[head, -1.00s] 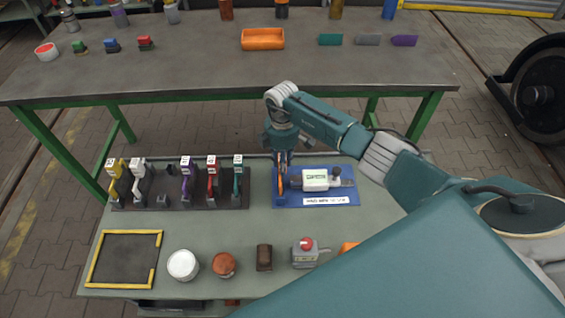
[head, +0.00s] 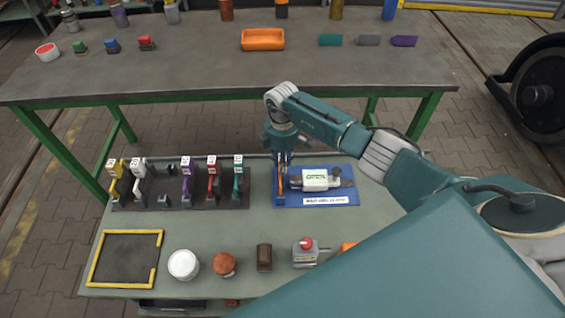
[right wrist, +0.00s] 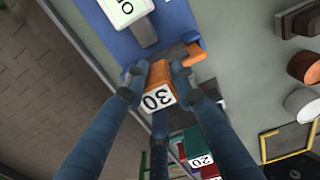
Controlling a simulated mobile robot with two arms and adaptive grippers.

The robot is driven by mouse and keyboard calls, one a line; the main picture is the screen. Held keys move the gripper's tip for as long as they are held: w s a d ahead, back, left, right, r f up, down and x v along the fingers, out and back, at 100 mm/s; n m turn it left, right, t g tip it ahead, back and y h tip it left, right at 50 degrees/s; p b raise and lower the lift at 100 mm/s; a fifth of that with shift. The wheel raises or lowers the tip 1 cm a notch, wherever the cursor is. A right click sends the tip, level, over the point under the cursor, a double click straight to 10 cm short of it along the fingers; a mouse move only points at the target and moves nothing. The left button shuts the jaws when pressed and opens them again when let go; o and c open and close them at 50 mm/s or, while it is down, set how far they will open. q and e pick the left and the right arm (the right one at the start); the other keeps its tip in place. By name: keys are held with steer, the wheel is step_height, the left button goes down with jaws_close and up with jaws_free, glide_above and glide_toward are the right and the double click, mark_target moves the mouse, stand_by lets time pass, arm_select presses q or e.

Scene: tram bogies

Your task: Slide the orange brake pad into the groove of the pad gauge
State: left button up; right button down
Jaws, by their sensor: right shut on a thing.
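My right gripper (head: 282,172) is shut on the orange brake pad (right wrist: 158,76) with a white tag marked 30. It points down at the left end of the blue base of the pad gauge (head: 343,198). In the right wrist view the gauge's blue base (right wrist: 172,22) lies just beyond the fingertips, with its white block and grey bar beside the pad. An orange part (right wrist: 188,52) shows over the blue edge past the fingers. The fingers hide much of the pad, and I cannot tell whether it sits in the groove. My left gripper is not in view.
A dark rack (head: 215,200) with several tagged coloured pads stands left of the gauge. A white tub (head: 183,265), a brown round pot (head: 224,264), a dark block (head: 264,257) and a red-button box (head: 305,253) line the front. A yellow-edged tray (head: 125,232) lies front left.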

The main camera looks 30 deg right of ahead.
steer(key=c, duration=1.3)
jaws_free()
steer(key=shift+c, duration=0.2)
step_height(320, 180, up, 12)
steer(key=shift+r, duration=0.1)
